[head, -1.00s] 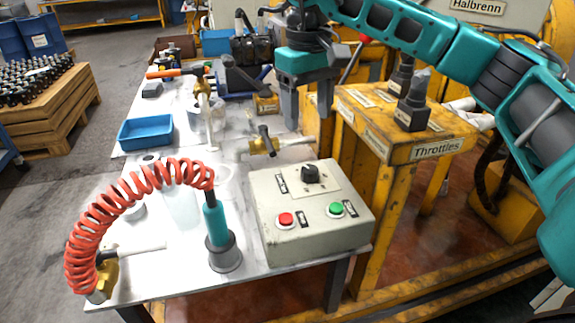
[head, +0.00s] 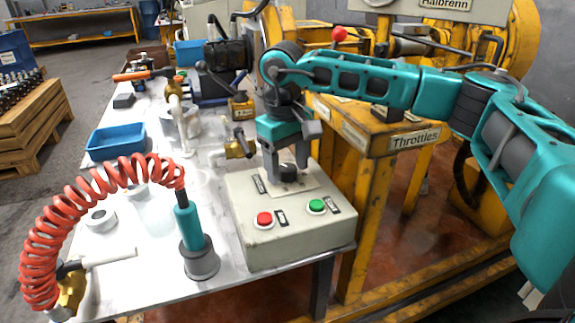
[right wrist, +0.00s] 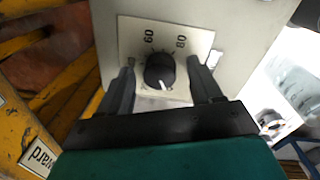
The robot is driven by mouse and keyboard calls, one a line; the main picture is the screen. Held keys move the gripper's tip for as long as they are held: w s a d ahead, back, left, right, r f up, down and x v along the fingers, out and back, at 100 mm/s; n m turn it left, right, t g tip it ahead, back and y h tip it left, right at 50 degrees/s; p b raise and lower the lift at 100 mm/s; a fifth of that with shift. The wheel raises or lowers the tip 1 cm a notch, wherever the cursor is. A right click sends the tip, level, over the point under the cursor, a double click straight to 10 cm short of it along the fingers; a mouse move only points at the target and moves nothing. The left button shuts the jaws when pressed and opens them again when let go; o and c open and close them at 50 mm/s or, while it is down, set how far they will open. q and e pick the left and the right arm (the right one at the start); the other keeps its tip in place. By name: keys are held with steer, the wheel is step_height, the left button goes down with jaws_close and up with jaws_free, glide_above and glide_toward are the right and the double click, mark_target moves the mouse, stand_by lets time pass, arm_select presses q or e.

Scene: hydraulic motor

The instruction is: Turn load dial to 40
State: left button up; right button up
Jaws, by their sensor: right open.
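The load dial (head: 288,173) is a black knob on the top plate of a grey control box (head: 290,240). In the right wrist view the dial (right wrist: 160,70) shows a white pointer mark, with 60 and 80 printed beside it. My right gripper (head: 289,170) is open, its fingers pointing down on either side of the dial. In the right wrist view the right gripper (right wrist: 163,78) has one finger on each side of the knob, with small gaps visible. My left gripper does not show.
The box also carries a red button (head: 264,219) and a green button (head: 316,206). A teal tool with a red coiled hose (head: 187,220) stands left of the box. A blue tray (head: 116,141) lies farther back. A yellow throttle stand (head: 375,165) is close on the right.

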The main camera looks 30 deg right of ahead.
steer(key=c, duration=1.1)
steer(key=shift+o, duration=0.2)
